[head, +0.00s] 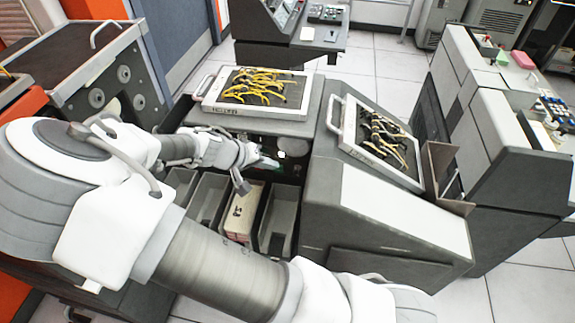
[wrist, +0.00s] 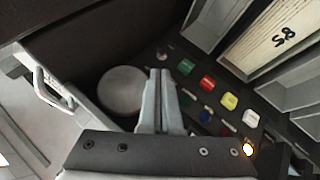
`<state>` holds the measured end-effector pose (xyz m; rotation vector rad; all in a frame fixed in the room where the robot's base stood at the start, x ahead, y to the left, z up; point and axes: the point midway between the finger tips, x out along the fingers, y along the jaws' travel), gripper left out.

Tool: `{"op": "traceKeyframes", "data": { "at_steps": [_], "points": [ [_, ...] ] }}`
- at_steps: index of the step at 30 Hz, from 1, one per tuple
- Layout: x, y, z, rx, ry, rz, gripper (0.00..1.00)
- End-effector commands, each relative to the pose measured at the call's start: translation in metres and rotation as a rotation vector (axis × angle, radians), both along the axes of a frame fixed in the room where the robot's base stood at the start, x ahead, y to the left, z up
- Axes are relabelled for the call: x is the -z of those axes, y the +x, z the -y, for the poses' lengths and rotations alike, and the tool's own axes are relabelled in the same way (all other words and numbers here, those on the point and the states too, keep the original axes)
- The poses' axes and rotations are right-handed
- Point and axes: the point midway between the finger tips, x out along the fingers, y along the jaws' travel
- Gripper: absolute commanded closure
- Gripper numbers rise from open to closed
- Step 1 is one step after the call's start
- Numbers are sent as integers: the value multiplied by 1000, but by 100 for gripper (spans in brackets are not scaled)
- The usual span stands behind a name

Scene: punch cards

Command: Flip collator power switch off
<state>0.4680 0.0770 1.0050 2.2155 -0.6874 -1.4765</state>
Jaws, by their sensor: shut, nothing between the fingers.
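The collator (head: 400,215) is the grey machine with card bins in the head view. Its dark control panel (wrist: 206,97) fills the middle of the wrist view, with red, yellow and white buttons. A small switch-like part (wrist: 163,51) is at the panel's upper left end; I cannot tell its position. An amber lamp (wrist: 248,149) glows at the lower right. My gripper (wrist: 159,73) has its fingers together and empty, with the tips just below the switch-like part in the picture; I cannot tell whether they touch. In the head view my gripper (head: 270,164) is by the panel.
Several bins (head: 209,197) stand in front of the panel, one holding a card stack (head: 243,211) marked "8S". A round grey disc (wrist: 122,91) is left of the fingers. Two framed wired boards (head: 203,105) (head: 347,148) lie above and right, close to my arm.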

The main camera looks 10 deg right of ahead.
Motion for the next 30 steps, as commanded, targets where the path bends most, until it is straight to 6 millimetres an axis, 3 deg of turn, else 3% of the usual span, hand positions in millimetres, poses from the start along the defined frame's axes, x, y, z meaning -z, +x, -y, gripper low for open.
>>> {"op": "traceKeyframes", "data": {
  "at_steps": [18,30],
  "points": [
    [1,7,-2,-20,-30,26,100],
    [46,30,38,-18,-33,25,100]
  ]
}}
